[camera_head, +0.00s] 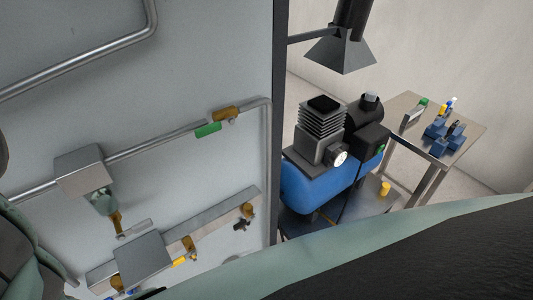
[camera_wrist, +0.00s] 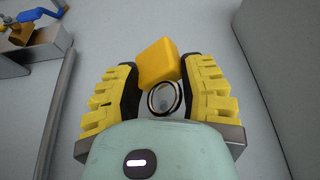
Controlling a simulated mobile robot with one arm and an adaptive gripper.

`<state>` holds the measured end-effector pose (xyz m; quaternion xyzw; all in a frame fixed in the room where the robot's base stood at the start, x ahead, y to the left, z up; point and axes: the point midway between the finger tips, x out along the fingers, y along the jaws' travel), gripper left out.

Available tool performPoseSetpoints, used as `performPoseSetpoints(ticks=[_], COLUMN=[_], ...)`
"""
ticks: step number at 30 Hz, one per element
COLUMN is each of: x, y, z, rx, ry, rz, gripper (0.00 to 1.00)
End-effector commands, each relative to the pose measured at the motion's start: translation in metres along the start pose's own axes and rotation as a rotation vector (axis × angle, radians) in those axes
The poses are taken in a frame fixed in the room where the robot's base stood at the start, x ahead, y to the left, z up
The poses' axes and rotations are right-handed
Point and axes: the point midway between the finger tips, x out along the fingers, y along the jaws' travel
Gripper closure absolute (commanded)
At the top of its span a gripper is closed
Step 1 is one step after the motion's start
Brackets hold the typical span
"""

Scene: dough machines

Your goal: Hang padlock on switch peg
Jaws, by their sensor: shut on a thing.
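A yellow padlock (camera_wrist: 157,62) shows in the wrist view as a tilted block between the fingers of my gripper (camera_wrist: 160,82). The gripper is shut on it. A dark-edged ring (camera_wrist: 164,98) shows just below the block; I cannot tell whether it is the shackle. A plain grey surface lies behind the padlock. I cannot make out the switch peg in either view. The gripper and padlock cannot be made out in the head view, where my own arm covers the lower part.
A grey panel (camera_head: 200,60) carries pipes (camera_head: 150,150), two grey boxes (camera_head: 85,170) (camera_head: 143,255) and a green-handled valve (camera_head: 208,129). A blue valve handle (camera_wrist: 36,15) is at the wrist view's upper left. A blue compressor (camera_head: 310,185) and a table (camera_head: 470,128) stand right.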

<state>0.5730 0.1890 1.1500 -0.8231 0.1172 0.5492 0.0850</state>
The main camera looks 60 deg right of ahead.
Motion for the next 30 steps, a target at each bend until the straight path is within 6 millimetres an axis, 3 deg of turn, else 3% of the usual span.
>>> performPoseSetpoints(ticks=[8,30], x=[-0.001,-0.028], y=[-0.001,-0.004], z=[0.002,0.056], rx=[-0.002,-0.003], ry=[0.000,0.001], rz=[-0.001,0.000], gripper=[0.98,0.99])
